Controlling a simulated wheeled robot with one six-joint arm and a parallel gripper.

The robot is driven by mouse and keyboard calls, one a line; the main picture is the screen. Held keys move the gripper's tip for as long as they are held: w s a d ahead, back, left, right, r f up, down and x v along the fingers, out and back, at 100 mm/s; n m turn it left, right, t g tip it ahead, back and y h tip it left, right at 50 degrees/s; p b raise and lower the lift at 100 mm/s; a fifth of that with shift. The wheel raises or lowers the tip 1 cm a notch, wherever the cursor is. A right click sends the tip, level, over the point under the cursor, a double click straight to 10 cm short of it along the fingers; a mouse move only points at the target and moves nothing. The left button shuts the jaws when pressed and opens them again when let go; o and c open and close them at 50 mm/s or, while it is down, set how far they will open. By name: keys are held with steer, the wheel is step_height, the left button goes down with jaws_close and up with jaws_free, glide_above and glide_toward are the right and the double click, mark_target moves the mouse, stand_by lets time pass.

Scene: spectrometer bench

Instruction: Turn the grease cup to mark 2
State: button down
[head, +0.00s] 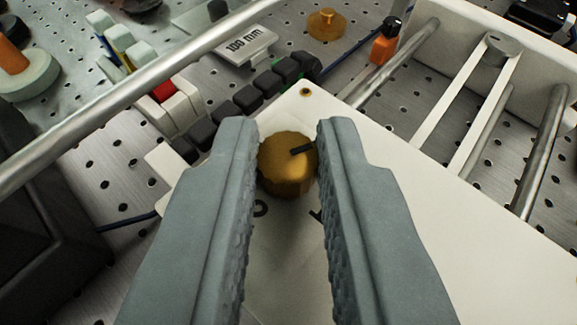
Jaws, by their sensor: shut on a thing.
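The grease cup (287,172) is a brass-coloured, faceted knob on a white plate (455,260) in the head view. A dark pointer line on its top points to the right and slightly away from me. My gripper (288,140) has one grey finger on each side of the cup, and its jaws are shut on it. Two dark marks show on the plate just below the cup, partly hidden by the fingers. I cannot read them clearly, and other marks may be hidden.
A metal rod (130,88) crosses the upper left. A row of black blocks (248,98) stands behind the plate. A 100 mm block (246,46), a brass piece (327,24) and an orange-and-black item (385,44) stand farther back. A white frame with rods (470,100) is at right.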

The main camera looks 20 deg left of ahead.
steer(key=m+h, duration=0.3)
steer(key=shift+a+t+h, duration=0.3)
steer(key=shift+a+t, duration=0.05)
steer(key=shift+t, duration=0.05)
steer(key=shift+s+f+m+h, duration=0.1)
steer(key=shift+m+h, duration=1.1)
steer(key=shift+h, duration=0.1)
steer(key=shift+a+g, duration=0.1)
steer(key=shift+g, duration=0.2)
steer(key=c, duration=1.4)
jaws_free()
steer(key=shift+o, duration=0.3)
steer(key=shift+s+r, duration=0.2)
steer(key=shift+r, duration=0.05)
steer(key=v, duration=1.6)
steer(key=shift+s+a, duration=0.3)
steer(key=shift+s, duration=0.1)
